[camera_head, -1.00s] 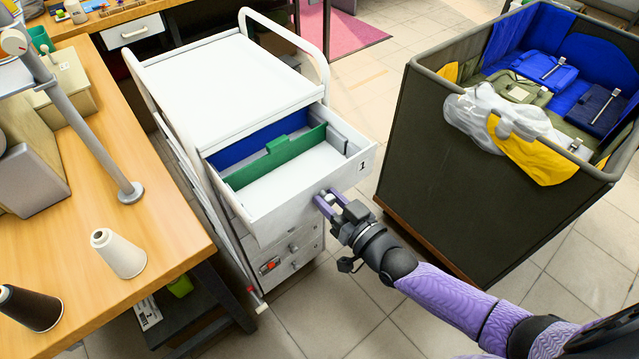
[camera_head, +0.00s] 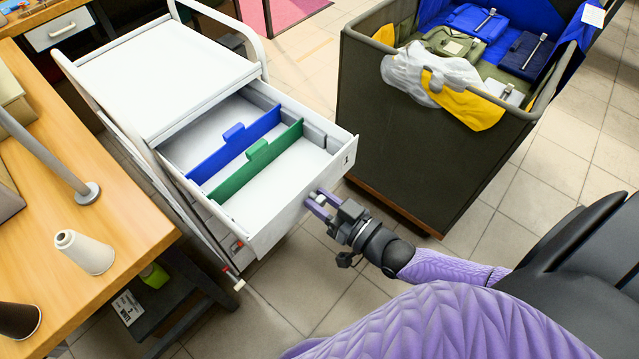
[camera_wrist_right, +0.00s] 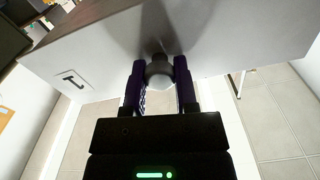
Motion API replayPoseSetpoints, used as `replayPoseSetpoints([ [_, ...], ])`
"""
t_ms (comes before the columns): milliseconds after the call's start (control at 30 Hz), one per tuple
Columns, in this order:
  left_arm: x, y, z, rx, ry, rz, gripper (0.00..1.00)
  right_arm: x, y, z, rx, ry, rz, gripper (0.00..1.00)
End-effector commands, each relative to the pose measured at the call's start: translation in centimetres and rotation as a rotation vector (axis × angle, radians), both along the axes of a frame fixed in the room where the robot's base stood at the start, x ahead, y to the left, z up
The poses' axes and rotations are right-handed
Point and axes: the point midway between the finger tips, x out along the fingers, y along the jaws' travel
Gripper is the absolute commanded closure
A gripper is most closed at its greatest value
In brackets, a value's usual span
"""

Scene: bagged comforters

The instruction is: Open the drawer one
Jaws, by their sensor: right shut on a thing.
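Drawer one (camera_head: 290,222) is the top drawer of the white cart (camera_head: 150,70) and stands pulled well out. Its front carries the number 1. Inside are a blue divider (camera_head: 235,142) and a green divider (camera_head: 258,160); the rest of the drawer looks empty. My right gripper (camera_head: 318,203) is shut on the drawer's round knob. In the right wrist view, the knob (camera_wrist_right: 159,72) sits between the two purple fingers against the drawer front (camera_wrist_right: 220,40). My left gripper is not in view.
A dark bin (camera_head: 430,130) with blue and green packs and a yellow and white cloth stands right of the cart. A wooden table (camera_head: 110,210) with a thread cone (camera_head: 84,252) is on the left. Tiled floor is free between the cart and the bin.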

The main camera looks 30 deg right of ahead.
Motion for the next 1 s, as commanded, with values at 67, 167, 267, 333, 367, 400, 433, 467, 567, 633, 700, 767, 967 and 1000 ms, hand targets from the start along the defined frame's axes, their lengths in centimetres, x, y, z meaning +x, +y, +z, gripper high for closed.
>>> replayPoseSetpoints([
  [67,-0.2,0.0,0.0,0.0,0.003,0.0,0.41,0.0,0.0,-0.1,-0.001,0.002,0.0,1.0],
  [167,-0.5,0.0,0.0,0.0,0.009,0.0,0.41,0.0,0.0,-0.1,-0.001,0.002,0.0,0.51],
  [267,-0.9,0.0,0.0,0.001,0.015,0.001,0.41,0.0,0.0,-0.1,-0.001,0.002,0.0,0.3],
  [333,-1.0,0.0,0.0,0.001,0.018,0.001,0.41,0.0,0.0,0.0,0.0,0.001,0.0,0.29],
  [367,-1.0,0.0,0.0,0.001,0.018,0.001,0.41,0.0,0.0,0.0,0.0,0.001,0.0,0.29],
  [400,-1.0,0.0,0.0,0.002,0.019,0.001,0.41,0.0,0.0,0.0,0.0,0.001,0.0,0.29],
  [433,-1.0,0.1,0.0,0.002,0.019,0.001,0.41,0.0,0.0,0.0,0.0,0.001,0.0,0.29],
  [467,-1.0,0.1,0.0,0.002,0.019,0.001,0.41,0.0,0.0,0.0,0.0,0.001,0.0,0.29],
  [567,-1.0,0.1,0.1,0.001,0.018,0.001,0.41,-0.2,-0.1,0.0,-0.001,0.002,0.0,0.29],
  [633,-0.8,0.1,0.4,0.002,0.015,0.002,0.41,-1.1,-0.4,0.0,-0.002,0.005,0.0,0.29],
  [700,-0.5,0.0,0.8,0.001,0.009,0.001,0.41,-2.7,-1.0,0.1,-0.003,0.005,0.0,0.29],
  [767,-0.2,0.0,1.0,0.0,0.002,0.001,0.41,-4.2,-1.5,0.1,-0.002,0.006,-0.001,0.29],
  [967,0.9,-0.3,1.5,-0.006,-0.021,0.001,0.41,-8.3,-3.0,0.0,-0.001,0.004,-0.001,0.29],
  [1000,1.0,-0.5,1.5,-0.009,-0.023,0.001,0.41,-8.7,-3.2,0.0,-0.001,0.004,0.0,0.29],
])
